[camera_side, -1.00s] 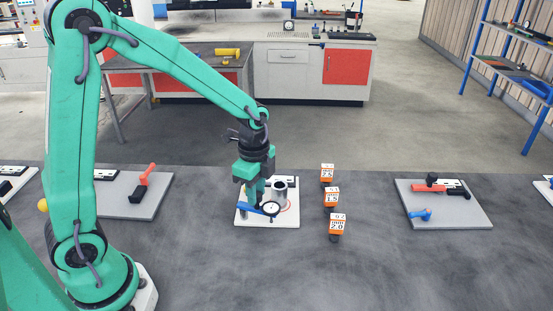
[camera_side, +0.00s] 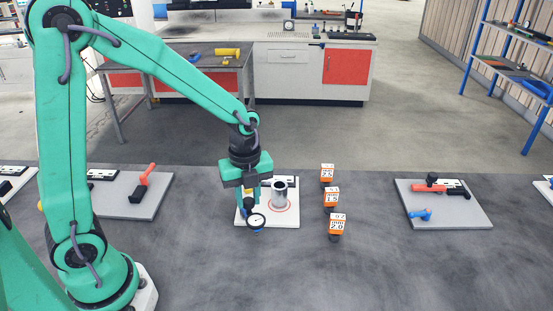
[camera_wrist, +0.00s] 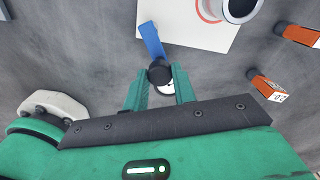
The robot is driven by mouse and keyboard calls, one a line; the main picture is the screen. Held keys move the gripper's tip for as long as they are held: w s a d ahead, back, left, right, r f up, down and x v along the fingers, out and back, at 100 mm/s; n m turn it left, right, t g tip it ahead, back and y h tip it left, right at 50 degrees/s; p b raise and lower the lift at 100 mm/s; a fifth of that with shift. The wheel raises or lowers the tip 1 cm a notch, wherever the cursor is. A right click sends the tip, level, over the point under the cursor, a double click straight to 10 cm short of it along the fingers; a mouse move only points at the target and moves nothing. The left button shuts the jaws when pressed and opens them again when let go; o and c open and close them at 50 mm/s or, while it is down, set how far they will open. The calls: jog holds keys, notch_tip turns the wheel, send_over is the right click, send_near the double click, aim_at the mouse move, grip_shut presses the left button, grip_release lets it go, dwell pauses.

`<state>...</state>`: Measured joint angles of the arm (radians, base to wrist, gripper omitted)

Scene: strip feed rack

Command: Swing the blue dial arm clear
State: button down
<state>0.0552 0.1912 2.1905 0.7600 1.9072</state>
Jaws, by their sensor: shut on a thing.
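The blue dial arm (camera_wrist: 152,40) runs from the white plate (camera_side: 283,222) out over its edge in the wrist view. Its round white dial (camera_side: 256,221) hangs at the plate's front left corner in the side view. My gripper (camera_wrist: 160,76) is shut on the dial arm's outer end, with a black knob (camera_wrist: 159,72) between the green fingers. The fingers hide part of the dial in the wrist view. A grey metal cylinder (camera_side: 280,193) stands upright inside a red ring on the plate, apart from the dial and to its right.
Several small orange numbered blocks, one of them (camera_side: 337,222), stand in a row right of the plate. A grey board with red, black and blue parts (camera_side: 450,213) lies farther right. Another grey board (camera_side: 118,205) with a red-handled part lies left. The table front is clear.

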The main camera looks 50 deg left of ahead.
dwell(0.4)
jog(key=c, duration=1.1)
grip_release()
jog(key=shift+r, duration=3.95)
jog(key=shift+s, duration=0.1)
